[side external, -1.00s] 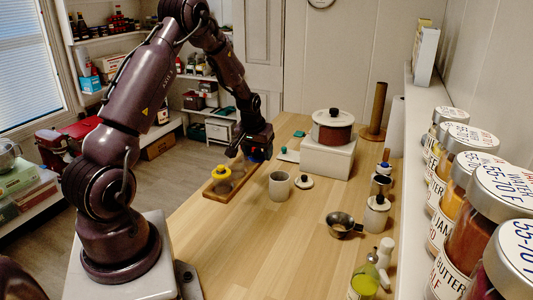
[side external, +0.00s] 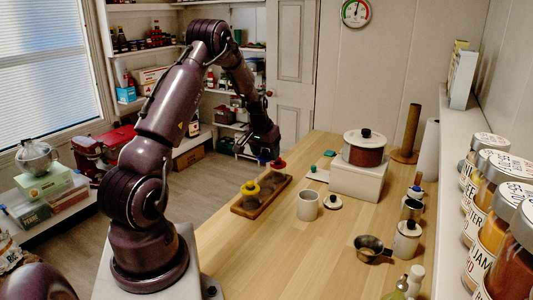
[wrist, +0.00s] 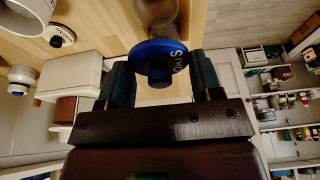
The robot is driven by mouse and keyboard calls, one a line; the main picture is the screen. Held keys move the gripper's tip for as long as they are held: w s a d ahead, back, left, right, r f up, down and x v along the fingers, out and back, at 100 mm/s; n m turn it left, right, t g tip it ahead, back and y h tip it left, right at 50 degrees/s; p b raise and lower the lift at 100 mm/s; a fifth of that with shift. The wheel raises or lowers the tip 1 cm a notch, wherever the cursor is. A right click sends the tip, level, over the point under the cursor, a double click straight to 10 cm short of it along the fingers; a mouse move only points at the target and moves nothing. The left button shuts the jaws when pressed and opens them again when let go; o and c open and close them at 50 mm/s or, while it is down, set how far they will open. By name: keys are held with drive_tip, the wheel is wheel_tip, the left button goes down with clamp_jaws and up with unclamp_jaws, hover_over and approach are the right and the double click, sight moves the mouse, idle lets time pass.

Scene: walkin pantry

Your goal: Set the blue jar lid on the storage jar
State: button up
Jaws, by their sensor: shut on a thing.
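My gripper (wrist: 160,80) is shut on the blue jar lid (wrist: 158,60), a round disc with pale lettering, tilted in the wrist view. In the side view my gripper (side external: 262,150) is in the air just behind the far end of a wooden tray (side external: 245,211); the lid cannot be made out there. The tray holds clear jars, one with a yellow lid (side external: 250,188) and one with a red lid (side external: 279,164). A jar-like round shape (wrist: 155,10) lies beyond the blue lid in the wrist view. I cannot tell which jar is the storage jar.
A white mug (side external: 307,206) and a cream lid (side external: 333,202) stand right of the tray. Behind them a pot (side external: 365,152) sits on a white block (side external: 357,180). A metal pan (side external: 371,249) is nearer. Bare wood lies left of the pan.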

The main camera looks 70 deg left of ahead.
drive_tip(key=shift+f, duration=2.8)
drive_tip(key=shift+f, duration=0.5)
drive_tip(key=o, duration=1.2)
drive_tip(key=shift+r, duration=0.1)
drive_tip(key=shift+r, duration=3.4)
